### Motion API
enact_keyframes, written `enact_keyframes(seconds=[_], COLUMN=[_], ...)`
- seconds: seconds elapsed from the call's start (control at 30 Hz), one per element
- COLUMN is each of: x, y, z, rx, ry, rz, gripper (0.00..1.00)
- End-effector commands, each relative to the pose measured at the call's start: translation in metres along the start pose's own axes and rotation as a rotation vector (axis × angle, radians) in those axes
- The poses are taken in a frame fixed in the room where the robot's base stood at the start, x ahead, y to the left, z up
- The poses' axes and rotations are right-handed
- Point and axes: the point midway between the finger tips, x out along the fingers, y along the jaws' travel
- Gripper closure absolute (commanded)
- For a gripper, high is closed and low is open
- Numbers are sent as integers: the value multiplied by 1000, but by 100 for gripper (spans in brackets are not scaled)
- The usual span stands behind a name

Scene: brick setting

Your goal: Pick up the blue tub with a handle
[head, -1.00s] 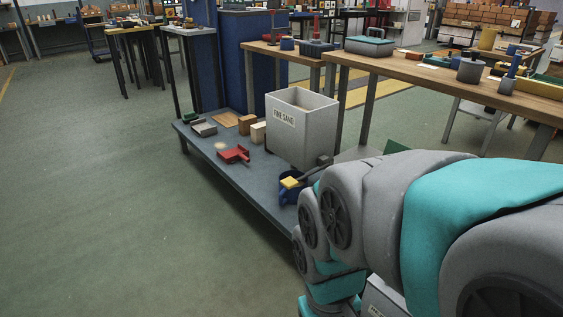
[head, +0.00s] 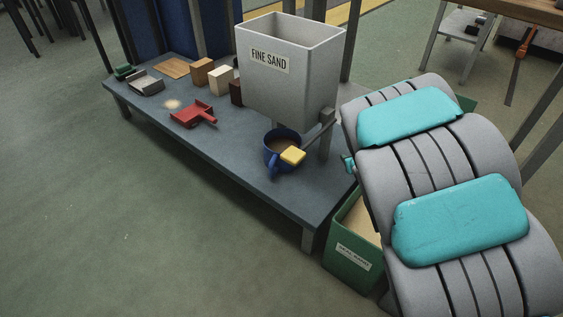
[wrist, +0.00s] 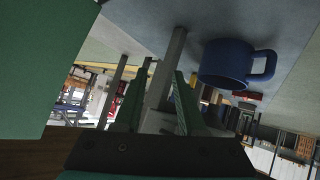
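The blue tub with a handle (head: 271,152) stands on the low grey platform under the fine sand hopper (head: 280,95). Its inside looks brown, and its handle faces the front. A yellow block (head: 293,155) overlaps its front right rim in the head view. In the wrist view, the tub (wrist: 228,66) appears tilted at the upper right, its handle pointing right. My gripper (wrist: 158,88) has its two green fingers apart, with nothing held between them. The tub is outside the fingers, to their right. In the head view my gripper is mostly hidden behind my arm.
The low platform (head: 235,165) also holds a red scoop (head: 195,114), a grey tray (head: 146,84) and several small blocks. A grey hopper leg (head: 325,140) stands just right of the tub. A green bin (head: 345,262) stands on the floor beside the platform's right end.

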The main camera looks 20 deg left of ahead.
Motion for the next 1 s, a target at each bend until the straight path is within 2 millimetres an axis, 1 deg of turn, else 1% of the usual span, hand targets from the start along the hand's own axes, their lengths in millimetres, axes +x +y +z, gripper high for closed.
enact_keyframes(seconds=[0.03,0.07,0.1,0.17,0.2,0.3,0.4,0.5,0.6,1.0], x=[23,32,43,54,59,65,66,66,71,99], y=[-30,-48,-72,-104,-125,-167,-193,-207,-214,-228], z=[9,7,8,9,11,14,18,18,15,3], rx=[-22,-31,-41,-46,-49,-45,-38,-32,-31,-32], ry=[40,74,112,165,195,252,286,307,313,312], rz=[-66,-109,-167,-247,-300,-407,-479,-517,-527,-525], gripper=[60,60,60,60,60,60,60,60,60,60])
